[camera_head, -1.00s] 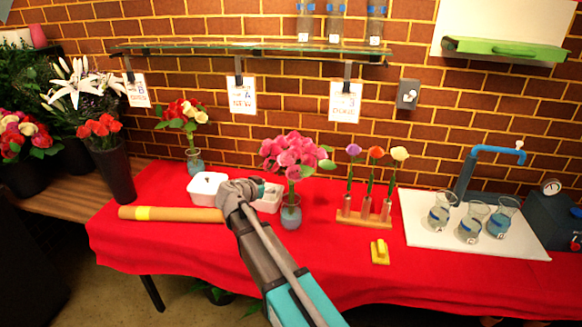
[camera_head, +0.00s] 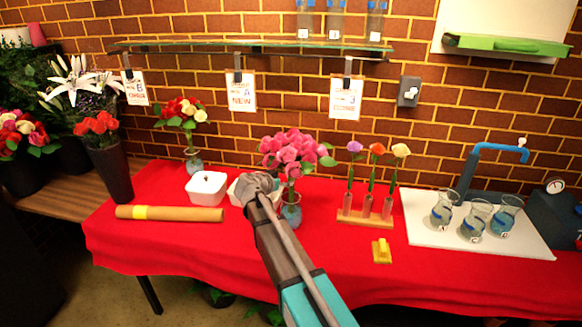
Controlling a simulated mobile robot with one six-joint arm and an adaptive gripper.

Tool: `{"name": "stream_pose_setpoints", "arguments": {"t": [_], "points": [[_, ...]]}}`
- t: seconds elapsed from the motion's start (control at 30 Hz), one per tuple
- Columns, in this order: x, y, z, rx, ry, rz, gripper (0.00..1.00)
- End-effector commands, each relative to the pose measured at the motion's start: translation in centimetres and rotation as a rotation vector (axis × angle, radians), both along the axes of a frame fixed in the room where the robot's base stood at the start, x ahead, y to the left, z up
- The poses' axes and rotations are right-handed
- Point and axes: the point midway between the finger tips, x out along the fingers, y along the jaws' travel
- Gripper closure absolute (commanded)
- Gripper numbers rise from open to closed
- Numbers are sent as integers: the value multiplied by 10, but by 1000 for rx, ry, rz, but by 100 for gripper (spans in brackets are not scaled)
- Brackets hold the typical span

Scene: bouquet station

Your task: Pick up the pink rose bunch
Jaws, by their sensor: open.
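The pink rose bunch (camera_head: 292,152) stands upright in a small blue-tinted glass vase (camera_head: 291,212) in the middle of the red-covered table. My gripper (camera_head: 256,186) is just left of the stems, below the blooms, at the end of my arm coming from the lower right. It is open. Its fingers are small and partly hidden by the wrist, and I cannot tell whether they touch the stems.
Another white container (camera_head: 236,192) is partly behind my gripper. A wooden rack (camera_head: 364,218) with single flowers, a yellow object (camera_head: 381,251) and a white board with beakers (camera_head: 480,243) are right.

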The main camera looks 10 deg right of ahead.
Motion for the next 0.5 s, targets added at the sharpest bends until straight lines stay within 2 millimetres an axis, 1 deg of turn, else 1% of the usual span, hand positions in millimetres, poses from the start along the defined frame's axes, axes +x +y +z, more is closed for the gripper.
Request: {"name": "stream_pose_setpoints", "arguments": {"t": [0.37,0.5], "points": [[1,-2,0,0,0,0,25],[6,-5,-3,1,-1,0,25]]}}
